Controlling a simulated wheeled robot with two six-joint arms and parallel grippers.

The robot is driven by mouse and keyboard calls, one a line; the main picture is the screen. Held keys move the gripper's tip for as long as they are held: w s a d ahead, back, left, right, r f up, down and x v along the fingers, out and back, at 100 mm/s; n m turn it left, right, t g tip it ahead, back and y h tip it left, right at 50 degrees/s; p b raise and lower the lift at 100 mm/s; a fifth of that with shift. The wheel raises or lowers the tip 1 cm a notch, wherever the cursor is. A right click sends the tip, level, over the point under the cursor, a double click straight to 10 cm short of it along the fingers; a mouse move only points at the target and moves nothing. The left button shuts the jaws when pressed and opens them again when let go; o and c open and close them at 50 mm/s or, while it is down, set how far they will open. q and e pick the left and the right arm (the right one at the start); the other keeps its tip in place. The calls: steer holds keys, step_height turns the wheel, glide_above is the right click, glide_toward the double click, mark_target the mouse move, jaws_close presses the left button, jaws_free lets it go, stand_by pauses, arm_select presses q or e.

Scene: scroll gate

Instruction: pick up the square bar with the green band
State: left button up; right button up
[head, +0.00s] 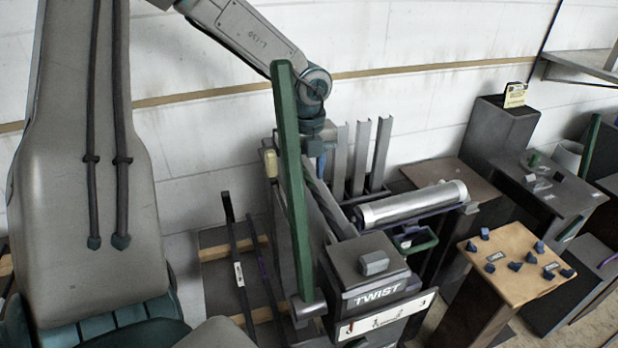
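A long green square-section bar (291,190) stands tilted in the middle of the head view, its foot beside the TWIST machine. No separate band shows on it, so I cannot tell whether it is the named bar. Two thin dark bars (240,272) lean at its left, one with a white label and one with a purple mark. My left gripper (316,150) points down just behind and right of the green bar's upper part. Its fingers are largely hidden, so its opening and any contact with the bar cannot be told. My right gripper is not in view.
The TWIST machine (372,262) stands right of the bar's foot. A silver cylinder (412,205) lies behind it, near upright grey channels (360,158). A wooden-topped stand (512,282) holds small blue pieces. Dark pedestals fill the right; the white wall closes the back.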

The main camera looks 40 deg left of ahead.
arm_select(q)
steer(key=shift+s+r, duration=0.1)
steer(key=c, duration=0.4)
jaws_close()
